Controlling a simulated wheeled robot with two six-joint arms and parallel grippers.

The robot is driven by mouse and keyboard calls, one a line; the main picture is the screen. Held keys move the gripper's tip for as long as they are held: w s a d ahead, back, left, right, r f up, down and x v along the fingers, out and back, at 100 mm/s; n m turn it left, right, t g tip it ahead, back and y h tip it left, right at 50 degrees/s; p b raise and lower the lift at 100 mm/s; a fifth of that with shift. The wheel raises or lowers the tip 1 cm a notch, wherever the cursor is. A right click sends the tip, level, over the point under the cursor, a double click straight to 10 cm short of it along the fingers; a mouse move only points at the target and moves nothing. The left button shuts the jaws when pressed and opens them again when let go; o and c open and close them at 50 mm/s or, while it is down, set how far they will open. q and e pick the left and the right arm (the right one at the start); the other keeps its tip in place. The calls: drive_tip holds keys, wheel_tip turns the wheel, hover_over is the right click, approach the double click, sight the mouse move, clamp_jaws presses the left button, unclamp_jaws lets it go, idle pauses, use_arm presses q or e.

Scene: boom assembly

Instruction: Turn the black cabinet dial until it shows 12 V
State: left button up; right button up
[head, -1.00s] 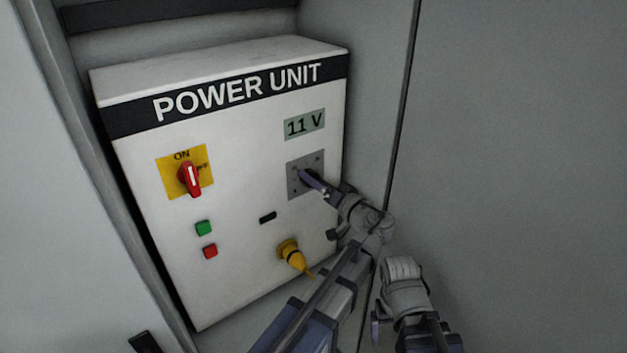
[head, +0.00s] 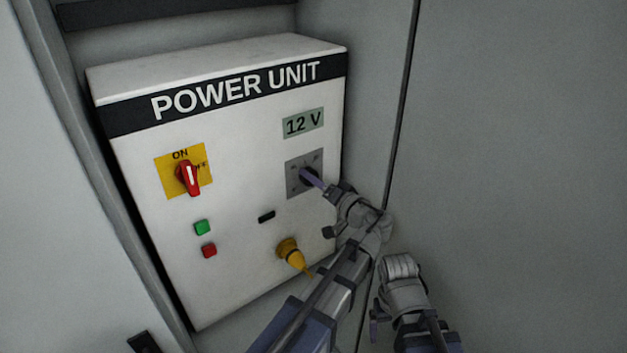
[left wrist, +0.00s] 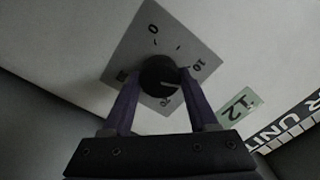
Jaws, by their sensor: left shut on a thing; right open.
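The black dial (head: 307,176) sits on a grey square plate on the right of the white power unit. The display (head: 303,122) above it reads 12 V. My left gripper (head: 311,178) is shut on the dial. In the left wrist view its two purple fingers (left wrist: 158,84) stand on either side of the round black dial (left wrist: 157,75), with scale marks on the grey plate (left wrist: 150,37) around it. The display (left wrist: 236,104) shows partly there. My right gripper (head: 376,325) is at the lower right, open and away from the panel.
The white power unit (head: 225,220) also carries a red switch (head: 189,177) on a yellow plate, a green button (head: 202,227), a red button (head: 209,250) and a yellow plug (head: 291,255). Grey cabinet walls (head: 520,150) close in on the right.

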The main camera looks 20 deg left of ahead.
use_arm(q)
drive_tip(key=o, duration=1.4)
drive_tip(key=shift+c, duration=0.2)
drive_tip(key=shift+d, duration=0.1)
